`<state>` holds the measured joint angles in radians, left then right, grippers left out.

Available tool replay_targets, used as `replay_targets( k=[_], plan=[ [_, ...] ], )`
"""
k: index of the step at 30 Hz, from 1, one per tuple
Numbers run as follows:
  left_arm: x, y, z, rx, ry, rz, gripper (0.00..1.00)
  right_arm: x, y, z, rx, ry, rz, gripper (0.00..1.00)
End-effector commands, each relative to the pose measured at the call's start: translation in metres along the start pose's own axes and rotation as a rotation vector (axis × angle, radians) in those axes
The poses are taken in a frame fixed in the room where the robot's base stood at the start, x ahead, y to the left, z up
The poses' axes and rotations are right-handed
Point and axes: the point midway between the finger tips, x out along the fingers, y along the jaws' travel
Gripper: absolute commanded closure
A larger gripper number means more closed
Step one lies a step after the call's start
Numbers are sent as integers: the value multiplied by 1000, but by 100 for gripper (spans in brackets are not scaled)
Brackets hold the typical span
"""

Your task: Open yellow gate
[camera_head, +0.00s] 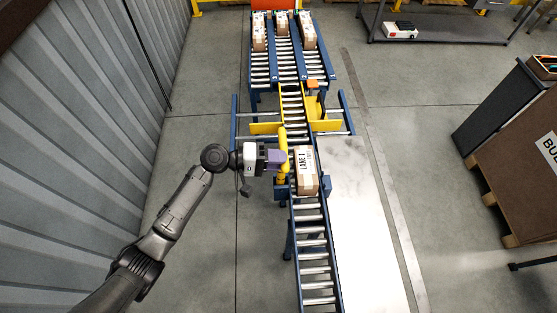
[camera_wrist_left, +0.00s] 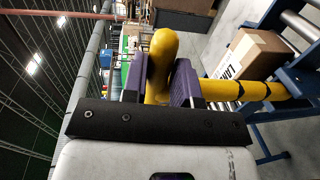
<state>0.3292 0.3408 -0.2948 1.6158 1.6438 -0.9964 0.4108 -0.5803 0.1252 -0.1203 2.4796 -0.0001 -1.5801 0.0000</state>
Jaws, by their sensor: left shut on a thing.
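The yellow gate shows in the head view as a yellow bar (camera_head: 283,141) at the left edge of the roller conveyor, beside a carton. In the left wrist view a rounded yellow upright (camera_wrist_left: 163,48) stands between the purple fingers, and a yellow bar (camera_wrist_left: 250,90) with dark bands runs off to the right. My left gripper (camera_head: 279,160) is shut on the yellow upright; it also shows in the left wrist view (camera_wrist_left: 160,85). The carton (camera_head: 306,171) labelled LANE 1 sits on the rollers right of the gate; it also shows in the left wrist view (camera_wrist_left: 258,52). My right gripper is out of view.
Three lanes at the back hold cartons (camera_head: 283,24). Yellow guides (camera_head: 325,126) flank the conveyor below them. A bare metal table (camera_head: 360,220) lies right of the conveyor (camera_head: 317,272). A grey corrugated wall (camera_head: 75,110) stands at left, with clear floor between.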

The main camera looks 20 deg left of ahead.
Motion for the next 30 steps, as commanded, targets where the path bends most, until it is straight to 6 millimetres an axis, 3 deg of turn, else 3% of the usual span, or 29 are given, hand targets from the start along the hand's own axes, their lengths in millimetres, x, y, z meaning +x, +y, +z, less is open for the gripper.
replay_targets(
  k=[12,13,20,30],
  plan=[
    [-1,-4,0,1,0,-11,100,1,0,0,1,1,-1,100],
    [-1,-4,0,1,0,-11,71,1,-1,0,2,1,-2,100],
    [-1,-4,0,0,0,-8,49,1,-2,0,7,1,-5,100],
    [-7,-3,0,0,0,-6,49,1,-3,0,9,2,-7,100]
  ],
)
